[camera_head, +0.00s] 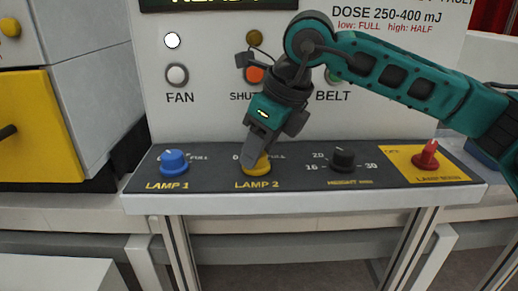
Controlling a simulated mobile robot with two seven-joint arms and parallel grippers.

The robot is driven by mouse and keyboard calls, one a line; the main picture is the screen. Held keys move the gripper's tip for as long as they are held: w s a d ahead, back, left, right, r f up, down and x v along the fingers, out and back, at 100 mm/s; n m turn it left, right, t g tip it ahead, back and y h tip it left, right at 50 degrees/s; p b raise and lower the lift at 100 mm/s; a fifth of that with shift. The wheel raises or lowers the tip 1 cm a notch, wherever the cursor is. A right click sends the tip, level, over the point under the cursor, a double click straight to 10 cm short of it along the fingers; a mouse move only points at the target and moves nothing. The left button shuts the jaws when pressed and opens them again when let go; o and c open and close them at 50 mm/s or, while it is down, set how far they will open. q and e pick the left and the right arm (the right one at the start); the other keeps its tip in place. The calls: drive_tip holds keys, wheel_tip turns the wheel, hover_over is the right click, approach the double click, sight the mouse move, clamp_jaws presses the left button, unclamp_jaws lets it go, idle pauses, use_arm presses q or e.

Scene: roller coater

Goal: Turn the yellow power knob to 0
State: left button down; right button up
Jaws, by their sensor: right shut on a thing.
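The yellow knob (258,168) sits on the dark sloping control panel (215,176), above the label LAMP 2. A "0" shows on its left and "FULL" on its right. My right gripper (254,158) reaches down from above and is shut on the yellow knob. The fingers cover the upper and left part of the knob, so its pointer is hidden and its setting cannot be read. My left gripper is not in view.
A blue knob (174,162) for LAMP 1 is on the left. A black height knob (343,158) and a red knob (427,156) on a yellow plate are on the right. Push buttons, such as the white FAN button (177,75), are on the upright face behind.

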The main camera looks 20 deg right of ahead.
drive_tip(key=n, duration=0.2)
drive_tip(key=n+g+y, duration=0.1)
drive_tip(key=n, duration=0.1)
drive_tip(key=shift+w+n+g, duration=0.1)
drive_tip(key=shift+n+g, duration=0.2)
drive_tip(key=shift+n, duration=0.9)
drive_tip(key=shift+g+p, duration=0.3)
drive_tip(key=o, duration=1)
drive_tip(key=shift+d+r, duration=0.1)
